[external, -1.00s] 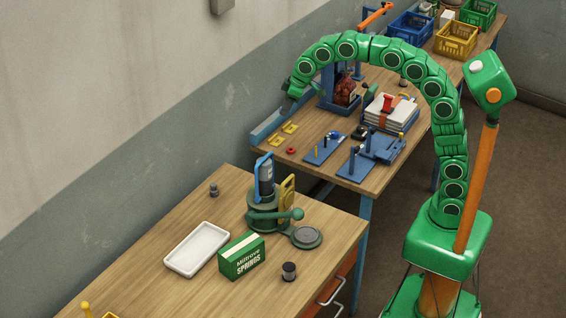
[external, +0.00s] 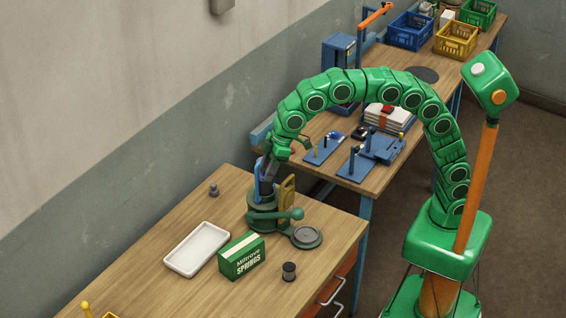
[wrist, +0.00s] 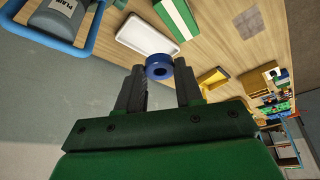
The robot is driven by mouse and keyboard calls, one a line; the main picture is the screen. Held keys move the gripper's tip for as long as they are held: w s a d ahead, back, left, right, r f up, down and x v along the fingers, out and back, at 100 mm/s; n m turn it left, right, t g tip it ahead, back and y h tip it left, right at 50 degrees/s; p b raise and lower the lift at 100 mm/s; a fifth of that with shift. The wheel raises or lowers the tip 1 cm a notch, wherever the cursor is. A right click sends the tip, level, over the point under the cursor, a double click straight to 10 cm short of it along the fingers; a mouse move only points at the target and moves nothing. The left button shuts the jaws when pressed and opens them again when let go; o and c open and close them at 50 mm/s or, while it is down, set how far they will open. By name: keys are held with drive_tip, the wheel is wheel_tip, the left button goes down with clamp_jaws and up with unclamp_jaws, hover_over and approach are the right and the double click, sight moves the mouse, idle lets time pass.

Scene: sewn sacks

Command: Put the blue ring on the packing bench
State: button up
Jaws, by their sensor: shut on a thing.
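The blue ring (wrist: 159,72) is held between the dark fingertips of my gripper (wrist: 160,68) in the wrist view. The near wooden bench (external: 150,250) carries a white tray and a green springs box. It also shows in the wrist view (wrist: 210,48), below the held ring. No label shows which bench is the packing bench.
The white tray (external: 197,249), springs box (external: 242,256), green hand press (external: 265,217) and dark spool (external: 289,271) stand on the near bench. The far bench (external: 345,190) holds blue fixtures and crates. Bare wood lies left of the tray.

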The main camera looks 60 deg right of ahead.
drive_tip(key=s+a+n+g, duration=0.1)
drive_tip(key=s+a+n, duration=0.2)
drive_tip(key=s+a, duration=1.15)
approach(242, 306)
drive_tip(key=shift+w+a+f, duration=0.2)
drive_tip(key=shift+a+f, duration=0.25)
drive_tip(key=shift+f, duration=0.2)
drive_tip(key=shift+w+a+f, duration=0.3)
drive_tip(key=shift+a+f, duration=0.2)
drive_tip(key=shift+f, duration=1.75)
drive_tip(key=shift+f, duration=0.1)
drive_tip(key=o, duration=1)
